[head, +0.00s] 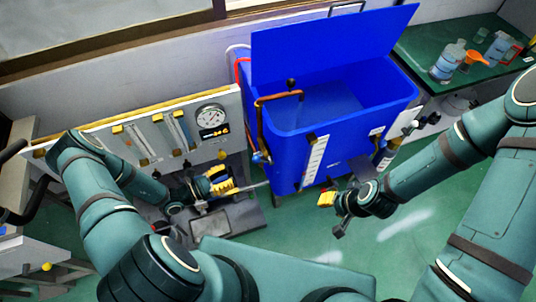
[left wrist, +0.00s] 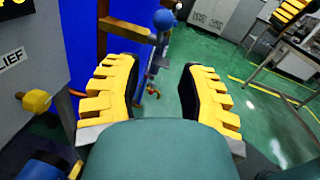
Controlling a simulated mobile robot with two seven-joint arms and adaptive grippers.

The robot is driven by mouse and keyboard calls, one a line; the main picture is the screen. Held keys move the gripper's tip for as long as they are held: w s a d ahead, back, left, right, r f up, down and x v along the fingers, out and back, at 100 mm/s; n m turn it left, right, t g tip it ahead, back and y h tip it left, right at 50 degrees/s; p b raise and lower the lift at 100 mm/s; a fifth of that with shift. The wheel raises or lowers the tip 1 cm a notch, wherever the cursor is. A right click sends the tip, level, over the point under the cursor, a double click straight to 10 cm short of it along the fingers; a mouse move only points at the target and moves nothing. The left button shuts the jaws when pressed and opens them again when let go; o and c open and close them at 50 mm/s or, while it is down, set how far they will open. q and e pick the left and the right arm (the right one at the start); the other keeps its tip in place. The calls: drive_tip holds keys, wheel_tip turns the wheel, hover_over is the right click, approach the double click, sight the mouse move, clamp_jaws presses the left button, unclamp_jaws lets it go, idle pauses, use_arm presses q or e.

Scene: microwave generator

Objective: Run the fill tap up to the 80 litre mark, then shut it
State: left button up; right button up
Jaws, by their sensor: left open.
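The open blue tank (head: 345,130) stands at the middle right, with a copper pipe (head: 258,122) bending over its left rim. A white level scale (head: 314,160) is on its front; its numbers are too small to read. A tap with a blue ball knob (left wrist: 164,19) shows in the left wrist view, joined to copper pipe. My left gripper (head: 224,181) is open and empty, left of the tank. In the left wrist view its yellow fingers (left wrist: 158,92) are spread, with the knob beyond them, apart. My right gripper (head: 335,213) is before the tank; its finger gap is unclear.
A grey panel with a round gauge (head: 211,117) and flow tubes stands left of the tank. A green bench (head: 410,45) at right holds a bottle (head: 449,60) and an orange funnel (head: 474,58). A yellow relief knob (left wrist: 36,102) is close to my left finger.

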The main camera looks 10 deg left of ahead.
sight(262, 160)
use_arm(q)
drive_tip(key=x, duration=1.3)
drive_tip(key=shift+w+d+p, duration=0.2)
drive_tip(key=shift+d+p, duration=0.05)
drive_tip(key=shift+p, duration=0.05)
clamp_jaws()
